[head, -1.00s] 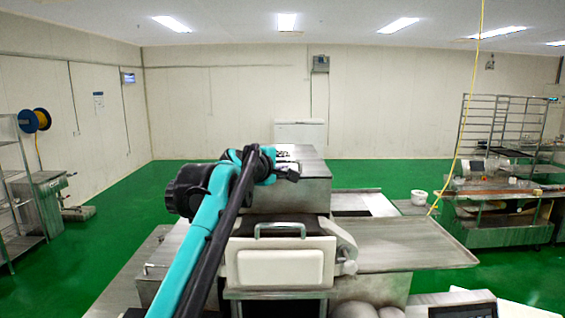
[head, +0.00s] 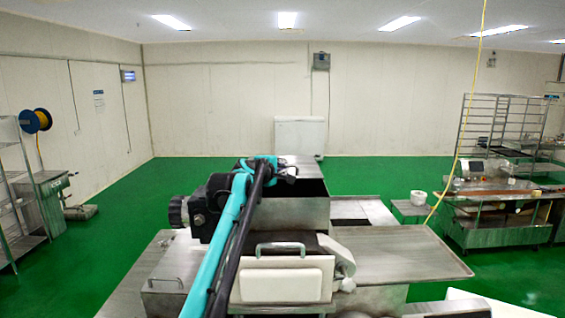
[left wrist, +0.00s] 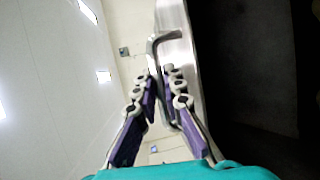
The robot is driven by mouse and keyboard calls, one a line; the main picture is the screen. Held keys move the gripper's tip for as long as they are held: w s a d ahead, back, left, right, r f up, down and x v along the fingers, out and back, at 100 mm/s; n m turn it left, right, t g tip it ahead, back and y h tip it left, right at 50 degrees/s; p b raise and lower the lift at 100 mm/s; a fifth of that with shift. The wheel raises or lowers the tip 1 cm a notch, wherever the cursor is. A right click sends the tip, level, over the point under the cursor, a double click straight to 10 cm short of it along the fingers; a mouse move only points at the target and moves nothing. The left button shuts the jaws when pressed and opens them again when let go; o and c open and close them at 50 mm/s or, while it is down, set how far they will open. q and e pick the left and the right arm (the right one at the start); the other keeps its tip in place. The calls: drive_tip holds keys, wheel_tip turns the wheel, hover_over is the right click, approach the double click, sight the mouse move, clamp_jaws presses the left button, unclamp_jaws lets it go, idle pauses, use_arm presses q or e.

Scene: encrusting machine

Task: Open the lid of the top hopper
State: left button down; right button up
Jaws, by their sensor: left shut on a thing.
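The top hopper (head: 292,214) is a grey metal box on the machine. Its metal lid (head: 307,167) is tilted up, with a dark gap between it and the hopper's front rim. My left gripper (head: 286,169) is at the lid, reaching over from the left. In the left wrist view, its purple-padded fingers (left wrist: 161,78) are shut on the lid's bent metal handle (left wrist: 165,38). The lid's metal face (left wrist: 178,22) is beside the handle, and the dark hopper inside (left wrist: 245,65) lies to its right. My right gripper is not in view.
A lower white cover (head: 283,280) with a metal handle stands in front of the hopper. A metal tray table (head: 400,255) extends to the right. A white cabinet (head: 300,135) stands by the back wall. Green floor is clear behind the machine.

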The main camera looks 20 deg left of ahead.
use_arm(q)
drive_tip(key=shift+w+a, duration=0.2)
drive_tip(key=shift+w, duration=0.4)
drive_tip(key=c, duration=1.9)
unclamp_jaws()
drive_tip(key=shift+s, duration=0.15)
drive_tip(key=v, duration=1.1)
drive_tip(key=shift+s, duration=0.4)
